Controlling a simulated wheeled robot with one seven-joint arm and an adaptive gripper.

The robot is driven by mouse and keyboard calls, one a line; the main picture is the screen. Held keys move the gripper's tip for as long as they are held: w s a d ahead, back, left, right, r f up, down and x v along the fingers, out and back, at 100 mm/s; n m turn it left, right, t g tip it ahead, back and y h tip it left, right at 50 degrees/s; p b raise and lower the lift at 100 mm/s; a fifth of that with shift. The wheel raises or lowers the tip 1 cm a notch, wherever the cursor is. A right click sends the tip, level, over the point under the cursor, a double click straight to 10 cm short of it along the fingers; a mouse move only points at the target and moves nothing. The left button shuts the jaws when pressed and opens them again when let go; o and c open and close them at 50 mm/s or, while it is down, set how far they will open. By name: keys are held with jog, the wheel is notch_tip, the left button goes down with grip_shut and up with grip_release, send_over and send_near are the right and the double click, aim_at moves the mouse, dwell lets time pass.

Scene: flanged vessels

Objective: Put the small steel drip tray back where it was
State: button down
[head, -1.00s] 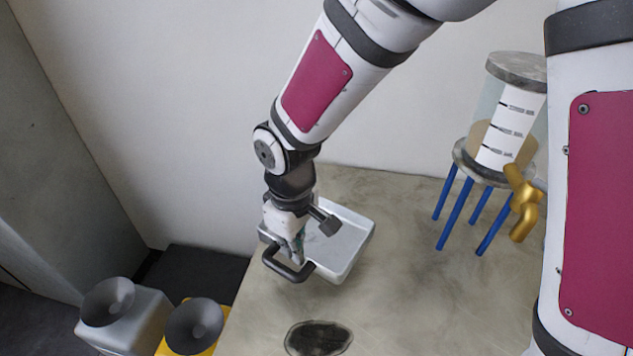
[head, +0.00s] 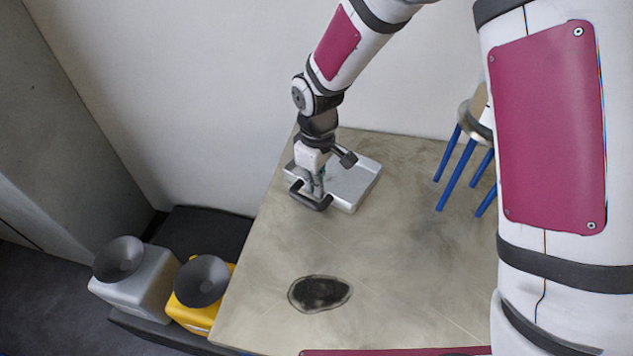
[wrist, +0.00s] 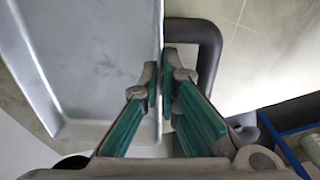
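The small steel drip tray (head: 352,182) is a shallow, pale grey metal pan with a dark bar handle (head: 309,201) on its near-left side. It is over the back-left part of the table top; I cannot tell whether it touches the table. My gripper (head: 317,190) points down at the handle side. In the wrist view, my gripper's green-padded fingers (wrist: 160,88) are closed on the tray's side wall, one inside the tray (wrist: 95,60) and one between wall and handle (wrist: 211,55). The far side of the tray is partly hidden by my wrist.
A dark oval patch (head: 320,293) lies on the table top (head: 400,270) nearer me. A vessel stand (head: 468,150) with blue legs is at the right, partly hidden by my arm. Grey (head: 140,290) and yellow (head: 200,300) containers sit left, beside the table. The table's middle is clear.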

jog(key=shift+f, duration=0.1)
jog(key=c, duration=1.8)
grip_release()
